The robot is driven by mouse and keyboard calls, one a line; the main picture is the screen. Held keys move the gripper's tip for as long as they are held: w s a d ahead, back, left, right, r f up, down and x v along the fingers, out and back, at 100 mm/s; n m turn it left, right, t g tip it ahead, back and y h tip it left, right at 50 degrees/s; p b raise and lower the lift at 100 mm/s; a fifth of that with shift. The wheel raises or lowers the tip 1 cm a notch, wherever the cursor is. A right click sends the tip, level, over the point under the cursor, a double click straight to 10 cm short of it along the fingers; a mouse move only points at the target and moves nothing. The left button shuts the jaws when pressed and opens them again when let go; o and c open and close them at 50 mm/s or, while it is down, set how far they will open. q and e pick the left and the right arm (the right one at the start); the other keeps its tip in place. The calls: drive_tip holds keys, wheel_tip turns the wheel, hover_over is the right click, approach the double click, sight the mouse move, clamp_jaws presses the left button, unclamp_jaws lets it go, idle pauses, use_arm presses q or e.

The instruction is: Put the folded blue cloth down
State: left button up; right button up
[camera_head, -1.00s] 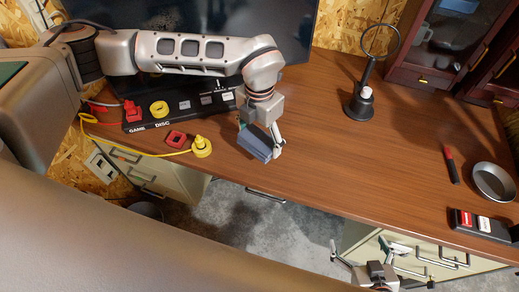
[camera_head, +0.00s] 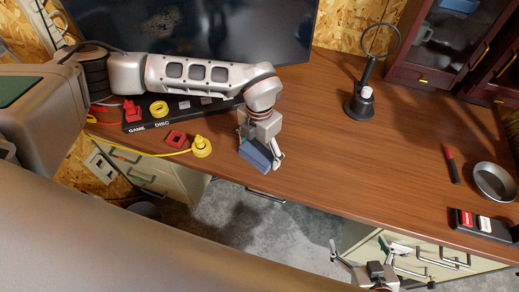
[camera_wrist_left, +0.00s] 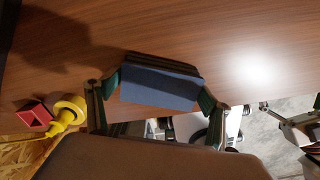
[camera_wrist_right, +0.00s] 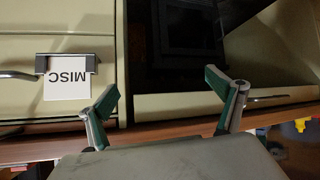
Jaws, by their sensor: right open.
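The folded blue cloth (camera_head: 256,154) is between the fingers of my left gripper (camera_head: 262,150), over the front part of the bench (camera_head: 330,150). In the left wrist view the cloth (camera_wrist_left: 160,88) is a flat blue-grey block with a green-padded finger against each end. I cannot tell whether its underside touches the wood. My right gripper (camera_head: 359,247) is open and empty, low in front of the bench. In the right wrist view its fingers (camera_wrist_right: 166,85) are spread wide before the drawers.
A yellow plug (camera_head: 201,147) with its cord and a red square ring (camera_head: 175,139) lie left of the cloth. A dark ring stand (camera_head: 361,100) is at the back. A metal bowl (camera_head: 494,182) and a red-black pen (camera_head: 452,165) are at right. The middle is clear.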

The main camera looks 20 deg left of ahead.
sight(259, 150)
use_arm(q)
drive_tip(key=shift+o, duration=0.4)
drive_tip(key=shift+r, duration=0.15)
drive_tip(key=shift+r, duration=0.35)
wheel_tip(259, 150, up, 11)
drive_tip(key=shift+r, duration=0.2)
